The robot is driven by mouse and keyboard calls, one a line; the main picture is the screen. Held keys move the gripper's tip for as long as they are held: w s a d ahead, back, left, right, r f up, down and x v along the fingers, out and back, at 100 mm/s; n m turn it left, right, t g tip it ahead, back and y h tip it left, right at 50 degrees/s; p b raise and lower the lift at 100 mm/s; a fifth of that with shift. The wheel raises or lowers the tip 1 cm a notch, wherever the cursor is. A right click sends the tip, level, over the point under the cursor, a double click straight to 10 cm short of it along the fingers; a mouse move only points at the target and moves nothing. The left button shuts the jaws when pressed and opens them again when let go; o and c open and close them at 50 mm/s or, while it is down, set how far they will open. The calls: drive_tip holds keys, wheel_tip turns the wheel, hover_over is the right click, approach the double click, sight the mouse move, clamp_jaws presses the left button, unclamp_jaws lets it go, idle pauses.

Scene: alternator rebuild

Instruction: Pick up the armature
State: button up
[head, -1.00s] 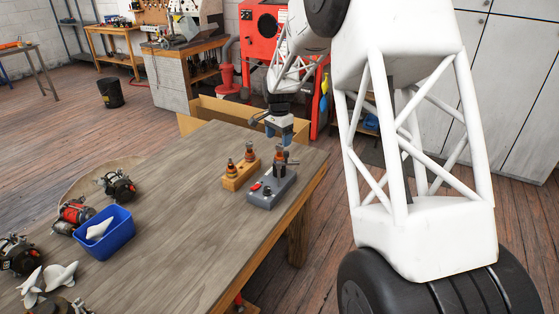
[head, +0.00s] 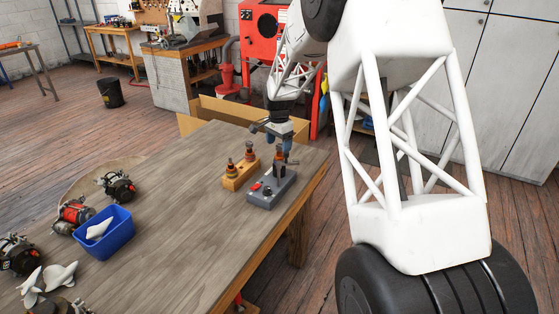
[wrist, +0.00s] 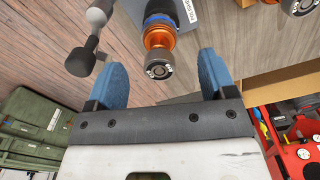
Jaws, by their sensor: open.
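The armature, a copper-coloured and dark cylinder on a shaft (head: 278,157), appears to stand on a grey tester block (head: 262,198) near the table's far right corner. In the wrist view the armature (wrist: 158,38) shows its copper band and dark round end between my blue fingertips. My gripper (wrist: 162,64) is open, with a finger on either side and a visible gap to each. In the head view my gripper (head: 281,147) is over the tester and partly overlaps the armature, so contact there is hard to judge.
A wooden block (head: 236,183) with similar copper-coloured parts stands left of the tester. A blue bin (head: 118,229) and alternators (head: 73,213) are at the left. The table's middle is clear.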

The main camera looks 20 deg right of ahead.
sight(280, 153)
drive_tip(key=shift+d+f, duration=0.2)
drive_tip(key=shift+f, duration=2.4)
drive_tip(key=shift+c, duration=0.2)
drive_tip(key=shift+r, duration=0.1)
clamp_jaws()
drive_tip(key=shift+r, duration=0.15)
drive_tip(key=shift+r, duration=4.85)
drive_tip(key=shift+w+a, duration=0.1)
drive_tip(key=shift+w, duration=0.05)
